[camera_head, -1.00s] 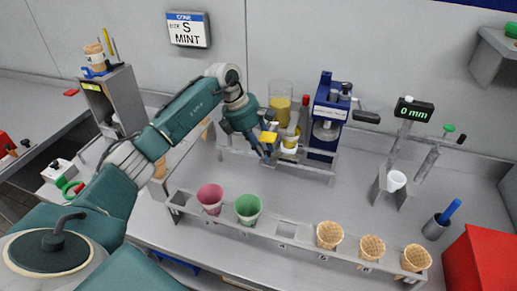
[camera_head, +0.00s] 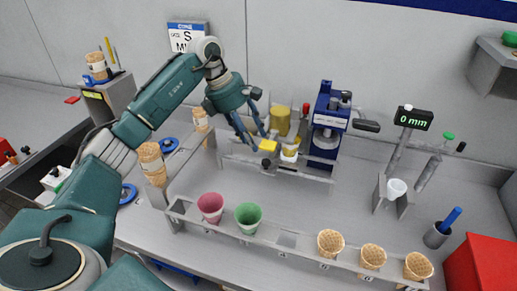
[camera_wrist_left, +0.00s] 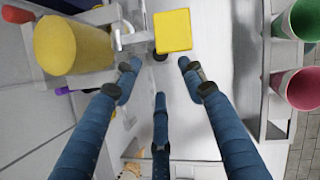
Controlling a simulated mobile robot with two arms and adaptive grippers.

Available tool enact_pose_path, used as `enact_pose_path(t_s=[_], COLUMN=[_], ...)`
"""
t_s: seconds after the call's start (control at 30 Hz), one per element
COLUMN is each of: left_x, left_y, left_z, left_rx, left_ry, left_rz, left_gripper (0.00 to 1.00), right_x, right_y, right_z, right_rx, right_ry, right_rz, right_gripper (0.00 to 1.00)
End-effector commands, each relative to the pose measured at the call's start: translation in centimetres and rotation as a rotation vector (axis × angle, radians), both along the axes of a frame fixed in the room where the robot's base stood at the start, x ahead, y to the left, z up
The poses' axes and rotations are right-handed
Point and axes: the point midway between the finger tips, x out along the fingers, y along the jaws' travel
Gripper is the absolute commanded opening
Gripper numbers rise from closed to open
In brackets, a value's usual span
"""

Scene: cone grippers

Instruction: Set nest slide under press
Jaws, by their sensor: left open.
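The nest slide (camera_head: 289,154) is a pale holder with a yellow band on a low grey rail. A yellow block (camera_head: 268,146), which looks like its handle, sits at its left end. The nest stands left of the blue press (camera_head: 328,130), not under the press head. My left gripper (camera_head: 254,142) is open and empty, with its fingers pointing down just left of and above the yellow block. In the left wrist view, the yellow block (camera_wrist_left: 173,31) lies beyond the fingertips, with a gap between. The right gripper is not in view.
A front rack (camera_head: 285,241) holds a pink cup (camera_head: 210,206), a green cup (camera_head: 248,216) and waffle cones (camera_head: 330,243). Cone stacks (camera_head: 151,160) stand left. A 0 mm gauge (camera_head: 413,118) stands right. Bench between rail and rack is clear.

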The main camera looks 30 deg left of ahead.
Motion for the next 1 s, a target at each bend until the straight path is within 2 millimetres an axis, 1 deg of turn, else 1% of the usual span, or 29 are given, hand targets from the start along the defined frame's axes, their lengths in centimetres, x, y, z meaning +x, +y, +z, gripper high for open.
enact_pose_path(t_s=[0.03,0.1,0.2,0.53,0.63,0.73,0.8,0.9,1.0], left_x=[-0.1,-0.4,-0.5,-0.7,-0.9,-2.0,-3.2,-5.3,-6.7], left_y=[0.3,0.6,0.8,0.9,1.2,2.4,3.7,5.6,6.7], left_z=[0.8,1.6,2.4,2.7,2.3,0.8,-0.5,-1.7,-1.7], left_rx=[0.002,0.001,0.000,0.000,-0.005,-0.038,-0.081,-0.145,-0.194], left_ry=[-0.003,-0.001,-0.002,0.000,-0.001,-0.013,-0.034,-0.081,-0.128], left_rz=[0.002,0.001,-0.001,0.000,0.002,0.006,0.012,0.028,0.047], left_gripper=[0.41,0.41,0.41,0.41,0.22,0.02,0.00,0.00,0.00], right_x=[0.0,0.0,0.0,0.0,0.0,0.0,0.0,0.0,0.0], right_y=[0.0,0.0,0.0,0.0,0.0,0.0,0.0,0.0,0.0], right_z=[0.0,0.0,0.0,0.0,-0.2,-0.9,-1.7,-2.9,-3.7], right_rx=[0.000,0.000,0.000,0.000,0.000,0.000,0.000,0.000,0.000], right_ry=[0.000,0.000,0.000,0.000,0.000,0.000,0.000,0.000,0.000], right_rz=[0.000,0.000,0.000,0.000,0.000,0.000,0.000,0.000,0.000], right_gripper=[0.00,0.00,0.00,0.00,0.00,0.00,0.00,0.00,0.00])
